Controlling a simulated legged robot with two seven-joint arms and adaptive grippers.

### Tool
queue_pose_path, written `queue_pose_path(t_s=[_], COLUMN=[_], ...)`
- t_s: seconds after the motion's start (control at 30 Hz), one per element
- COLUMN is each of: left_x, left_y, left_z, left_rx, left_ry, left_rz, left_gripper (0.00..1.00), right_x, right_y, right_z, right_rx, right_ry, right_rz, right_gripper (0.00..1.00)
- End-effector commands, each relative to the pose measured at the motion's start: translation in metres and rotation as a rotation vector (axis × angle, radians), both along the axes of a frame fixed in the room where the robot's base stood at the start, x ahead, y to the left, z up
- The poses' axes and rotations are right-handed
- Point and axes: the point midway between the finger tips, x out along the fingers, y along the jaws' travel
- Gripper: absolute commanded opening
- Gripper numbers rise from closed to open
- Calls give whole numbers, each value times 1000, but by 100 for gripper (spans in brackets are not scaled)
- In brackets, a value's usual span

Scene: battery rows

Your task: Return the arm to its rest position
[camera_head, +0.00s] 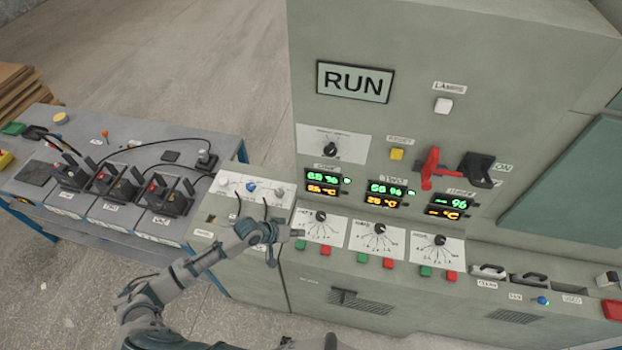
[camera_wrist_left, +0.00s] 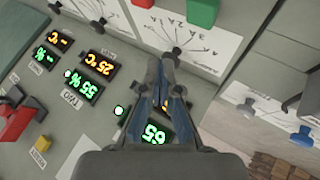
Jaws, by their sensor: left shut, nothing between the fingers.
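My left gripper (camera_head: 297,233) is in front of the left end of the grey control cabinet (camera_head: 330,270), near the leftmost dial plate (camera_head: 315,222). In the left wrist view its two fingers (camera_wrist_left: 164,75) are together with nothing between them. They overlap the view of a dial plate and a green display (camera_wrist_left: 155,130). I cannot tell whether the fingertips touch the panel. My left arm (camera_head: 185,275) reaches up from the bottom left. My right gripper does not show.
The cabinet carries a RUN sign (camera_head: 355,81), a red lever (camera_head: 430,168), a yellow button (camera_head: 397,154) and several dials. A grey bench (camera_head: 120,150) with black plugs and cables stands at the left. Open floor (camera_head: 180,50) lies behind it.

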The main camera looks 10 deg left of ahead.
Motion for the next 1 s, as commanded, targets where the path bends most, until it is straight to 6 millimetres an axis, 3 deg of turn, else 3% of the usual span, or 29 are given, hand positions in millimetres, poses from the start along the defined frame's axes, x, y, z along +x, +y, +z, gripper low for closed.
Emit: queue_pose_path(t_s=[0.17,0.27,0.4,0.47,0.67,1.0], left_x=[-1,-13,-61,-86,-142,-220], left_y=[-1,-11,-42,-48,-23,46], left_z=[0,-4,-12,-13,-15,-18], left_rx=[1,12,80,132,314,544], left_ry=[0,-3,-33,-51,-40,117], left_rz=[-1,-30,-116,-138,-114,-12], left_gripper=[0,0,0,0,0,0], right_x=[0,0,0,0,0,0], right_y=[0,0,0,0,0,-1], right_z=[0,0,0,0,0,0], right_rx=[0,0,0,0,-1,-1], right_ry=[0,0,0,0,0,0], right_rz=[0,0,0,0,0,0], right_gripper=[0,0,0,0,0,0])
